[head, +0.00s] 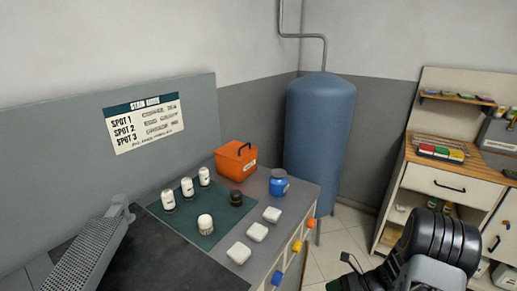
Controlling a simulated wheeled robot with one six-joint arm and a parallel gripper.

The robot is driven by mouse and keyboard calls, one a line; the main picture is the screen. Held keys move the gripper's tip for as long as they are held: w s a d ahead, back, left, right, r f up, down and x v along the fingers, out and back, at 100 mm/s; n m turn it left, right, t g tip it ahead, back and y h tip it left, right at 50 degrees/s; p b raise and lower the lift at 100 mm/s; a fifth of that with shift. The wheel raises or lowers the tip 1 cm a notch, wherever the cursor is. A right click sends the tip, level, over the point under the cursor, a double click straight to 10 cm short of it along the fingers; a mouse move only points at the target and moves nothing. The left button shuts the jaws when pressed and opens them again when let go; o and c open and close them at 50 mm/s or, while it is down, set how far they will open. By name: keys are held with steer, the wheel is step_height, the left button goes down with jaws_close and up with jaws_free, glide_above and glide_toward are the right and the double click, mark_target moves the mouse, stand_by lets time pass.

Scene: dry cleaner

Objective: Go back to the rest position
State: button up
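My arm shows at the lower right, in front of the floor and the wooden cabinet. My gripper (352,270) seems to be the dark part at the arm's left end, low in the head view. It is partly cut off by the bottom edge, so whether it is open or shut does not show. It is right of the counter (262,208) and apart from the things on it. No held object can be made out.
An orange box (236,160), blue jar (278,182) and white blocks (257,232) stand nearby. A blue tank (319,130) and wooden cabinet (436,185) stand behind.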

steer(key=s+a+r+n+t+h+p, duration=0.1)
steer(key=s+a+r+n+h, duration=0.1)
steer(key=r+n+h, duration=0.2)
steer(key=s+a+r+n+t+h+p, duration=0.1)
steer(key=s+a+r+n+h, duration=0.1)
steer(key=r+n, duration=0.9)
steer(key=s+a+r+n+t+h, duration=0.1)
steer(key=s+r+n+h, duration=0.3)
steer(key=r+n, duration=0.4)
steer(key=shift+s+a+r+h+p, duration=0.2)
steer(key=shift+a+r+h+p, duration=0.2)
steer(key=shift+a+r+h, duration=0.45)
steer(key=shift+d, duration=0.1)
